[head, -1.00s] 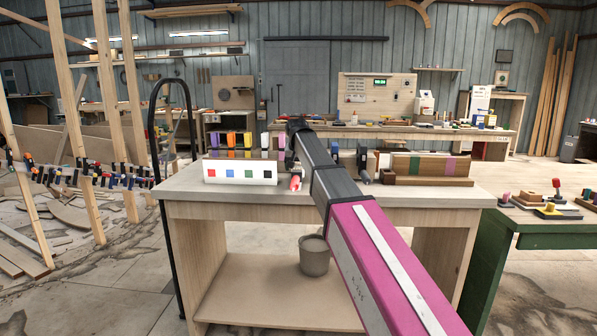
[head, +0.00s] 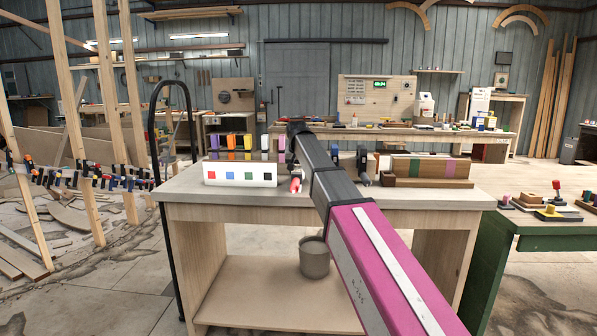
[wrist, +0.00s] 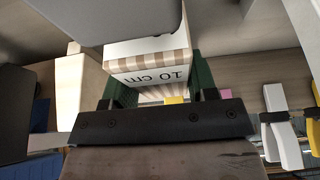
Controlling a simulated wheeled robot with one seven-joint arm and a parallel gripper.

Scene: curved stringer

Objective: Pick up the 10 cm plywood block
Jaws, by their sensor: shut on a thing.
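The plywood block (wrist: 150,72) marked "10 cm" shows in the wrist view, pale on top with a striped ply edge. It sits between the dark green fingers of my gripper (wrist: 153,84), which are shut on it. The block's far end is partly hidden by a grey shape at the top of the view. In the head view my arm covers the block and the fingers, which are over the back of the workbench (head: 330,200).
A white box with coloured squares (head: 240,174) stands on the bench at left, with coloured clamps behind it. A pinkish-red piece (head: 295,185) lies beside it. A wooden rack of blocks (head: 425,168) stands at right. A bucket (head: 314,259) is on the lower shelf.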

